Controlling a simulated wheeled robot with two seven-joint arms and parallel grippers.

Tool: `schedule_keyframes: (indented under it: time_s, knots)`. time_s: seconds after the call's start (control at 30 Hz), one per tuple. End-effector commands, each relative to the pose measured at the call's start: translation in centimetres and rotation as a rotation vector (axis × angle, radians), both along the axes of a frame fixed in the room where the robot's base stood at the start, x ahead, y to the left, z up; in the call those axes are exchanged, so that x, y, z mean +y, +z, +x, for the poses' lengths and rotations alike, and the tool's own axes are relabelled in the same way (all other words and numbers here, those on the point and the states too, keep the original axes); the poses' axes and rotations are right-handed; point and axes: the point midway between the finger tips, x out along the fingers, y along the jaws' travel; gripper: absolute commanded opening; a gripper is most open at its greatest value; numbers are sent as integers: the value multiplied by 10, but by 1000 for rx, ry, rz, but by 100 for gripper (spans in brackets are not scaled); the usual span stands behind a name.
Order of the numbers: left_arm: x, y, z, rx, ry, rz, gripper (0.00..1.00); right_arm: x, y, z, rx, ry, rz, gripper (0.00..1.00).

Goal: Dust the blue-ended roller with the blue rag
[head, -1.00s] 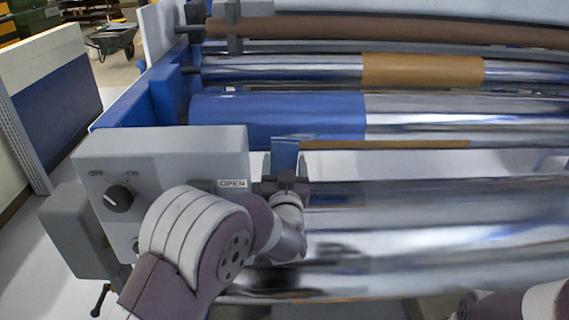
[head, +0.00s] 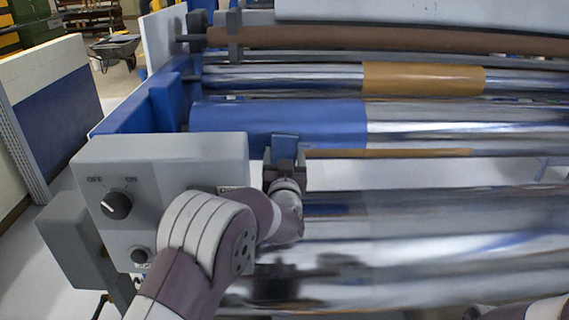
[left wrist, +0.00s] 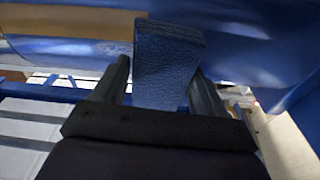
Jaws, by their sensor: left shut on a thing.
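The blue-ended roller (head: 275,117) lies across the machine, with its wide blue band at the left and shiny metal to the right. My left gripper (head: 285,160) is shut on the blue rag (head: 285,145), which stands up between the fingers in front of the blue band's lower edge. In the left wrist view, the rag (left wrist: 168,62) sits between the two dark fingers, with the blue roller surface (left wrist: 250,45) behind it. I cannot tell whether the rag touches the roller. My right gripper is out of view; only part of my right arm shows at the bottom right.
A grey control box (head: 165,195) with a knob stands left of my left gripper. A roller with an orange band (head: 423,79) and a brown roller (head: 400,38) lie behind. A large chrome roller (head: 430,250) lies in front. A wheelbarrow (head: 115,47) stands far back left.

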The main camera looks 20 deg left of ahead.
Motion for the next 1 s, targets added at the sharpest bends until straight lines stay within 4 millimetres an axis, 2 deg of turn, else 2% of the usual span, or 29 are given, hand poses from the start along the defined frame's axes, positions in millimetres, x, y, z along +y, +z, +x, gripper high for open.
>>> schedule_keyframes:
  time_s: [0.47,1.0]
  knots:
    - [0,0,0,0,0,0,43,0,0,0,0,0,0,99]
    - [3,0,10,-1,0,0,43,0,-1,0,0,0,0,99]
